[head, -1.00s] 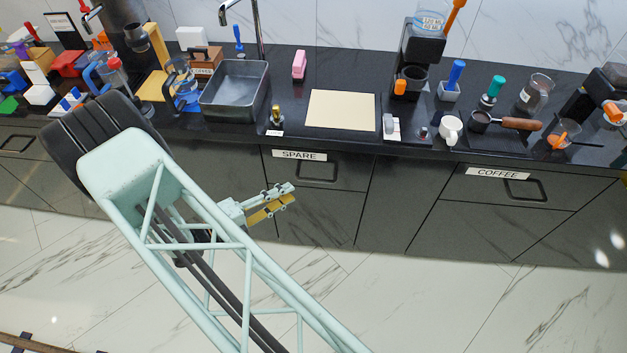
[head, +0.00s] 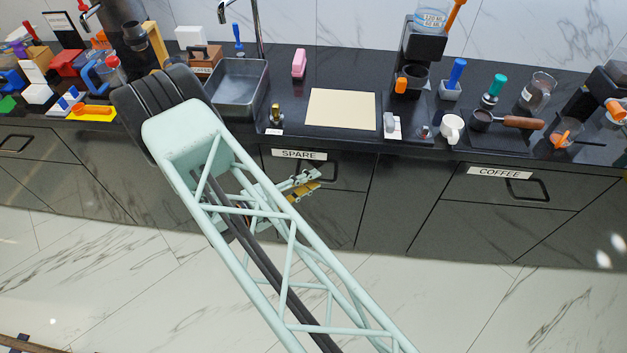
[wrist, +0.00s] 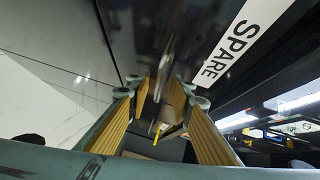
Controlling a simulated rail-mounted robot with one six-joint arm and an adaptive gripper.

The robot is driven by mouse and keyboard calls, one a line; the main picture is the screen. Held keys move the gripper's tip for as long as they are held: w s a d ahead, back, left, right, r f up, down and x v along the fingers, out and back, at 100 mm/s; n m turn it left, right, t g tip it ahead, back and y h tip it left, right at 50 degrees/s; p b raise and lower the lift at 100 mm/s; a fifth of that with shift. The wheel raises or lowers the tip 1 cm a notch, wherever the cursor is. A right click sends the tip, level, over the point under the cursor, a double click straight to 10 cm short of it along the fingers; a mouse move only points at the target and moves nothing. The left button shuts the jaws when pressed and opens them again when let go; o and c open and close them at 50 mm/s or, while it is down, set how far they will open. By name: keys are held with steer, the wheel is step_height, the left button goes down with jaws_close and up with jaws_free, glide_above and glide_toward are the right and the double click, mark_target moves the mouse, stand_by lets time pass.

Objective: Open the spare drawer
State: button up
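The spare drawer (head: 350,178) is a dark, glossy front under the counter, shut flush with the cabinet. Its white SPARE label (head: 299,154) sits along the top edge; the label also shows large in the wrist view (wrist: 233,45). The drawer's dark bar handle is mostly hidden behind my gripper in the head view. My gripper (head: 319,180) is in front of the drawer, at handle height. In the wrist view my gripper (wrist: 166,92) has its two yellow-padded fingers apart, with the dark front beyond them. Whether the handle lies between the fingertips is unclear.
The coffee drawer (head: 520,187) is shut at the right. Above, the black counter holds a grey sink basin (head: 238,90), a beige board (head: 340,110) and a white cup (head: 451,129). The marble floor in front is clear apart from my arm.

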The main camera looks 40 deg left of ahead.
steer(key=shift+w+d, duration=0.15)
steer(key=shift+w, duration=0.3)
steer(key=shift+c, duration=0.7)
jaws_close()
steer(key=shift+s, duration=0.1)
